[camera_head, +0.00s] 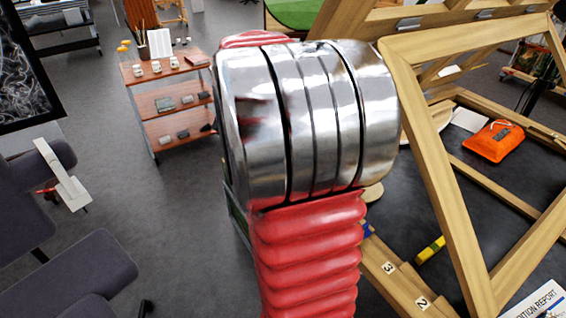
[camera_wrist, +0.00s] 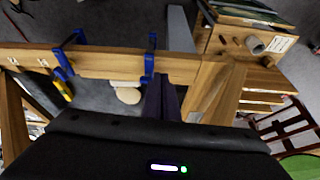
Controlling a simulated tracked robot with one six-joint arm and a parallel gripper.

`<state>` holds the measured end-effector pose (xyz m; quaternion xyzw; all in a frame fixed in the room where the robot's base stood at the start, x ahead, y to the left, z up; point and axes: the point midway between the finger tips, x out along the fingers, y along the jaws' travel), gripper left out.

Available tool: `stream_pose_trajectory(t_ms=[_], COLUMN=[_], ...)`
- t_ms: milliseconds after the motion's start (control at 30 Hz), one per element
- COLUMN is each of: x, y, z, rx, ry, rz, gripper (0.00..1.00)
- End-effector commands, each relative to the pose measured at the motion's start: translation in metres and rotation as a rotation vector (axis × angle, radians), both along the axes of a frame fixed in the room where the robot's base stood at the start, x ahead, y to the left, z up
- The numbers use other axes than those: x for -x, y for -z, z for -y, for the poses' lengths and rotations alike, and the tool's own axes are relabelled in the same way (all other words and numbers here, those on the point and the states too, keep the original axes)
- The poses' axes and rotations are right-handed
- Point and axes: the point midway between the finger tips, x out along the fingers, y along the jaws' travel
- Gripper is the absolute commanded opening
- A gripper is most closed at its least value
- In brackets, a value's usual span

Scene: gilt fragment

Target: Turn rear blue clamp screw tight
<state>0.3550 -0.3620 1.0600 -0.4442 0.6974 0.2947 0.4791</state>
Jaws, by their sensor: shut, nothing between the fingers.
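Two blue clamps grip a wooden beam (camera_wrist: 110,64) in the wrist view. One clamp (camera_wrist: 64,66) is at the left, and the other clamp (camera_wrist: 150,62) is near the middle. I cannot tell for sure which is the rear one, and neither screw shows clearly. My gripper (camera_wrist: 162,84) shows as dark purple fingers, closed together and empty. Its tip is just right of the middle clamp in the picture; I cannot tell whether they touch. In the head view my red and silver arm hides the gripper; a small blue bit (camera_head: 367,230) shows beside it.
Number tags mark the beam (camera_head: 402,284). A shelf cart (camera_head: 168,100) stands back left. Open floor lies left of my arm.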

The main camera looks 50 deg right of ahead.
Motion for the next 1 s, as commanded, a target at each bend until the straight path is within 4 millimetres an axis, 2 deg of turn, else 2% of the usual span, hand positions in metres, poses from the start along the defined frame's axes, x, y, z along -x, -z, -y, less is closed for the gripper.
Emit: stream_pose_trajectory(t_ms=[200,467,667,767,867,1000], x=[-0.005,-0.005,-0.006,-0.009,-0.013,-0.017], y=[-0.017,-0.019,-0.02,-0.024,-0.029,-0.037], z=[-0.006,-0.006,-0.012,-0.026,-0.05,-0.096], rx=[0.0,0.0,-0.004,-0.012,-0.026,-0.045], ry=[-0.001,0.0,-0.027,-0.092,-0.207,-0.43], rz=[0.002,0.001,0.003,0.007,0.01,0.016], gripper=[0.0,0.0,0.12,0.19,0.26,0.27])
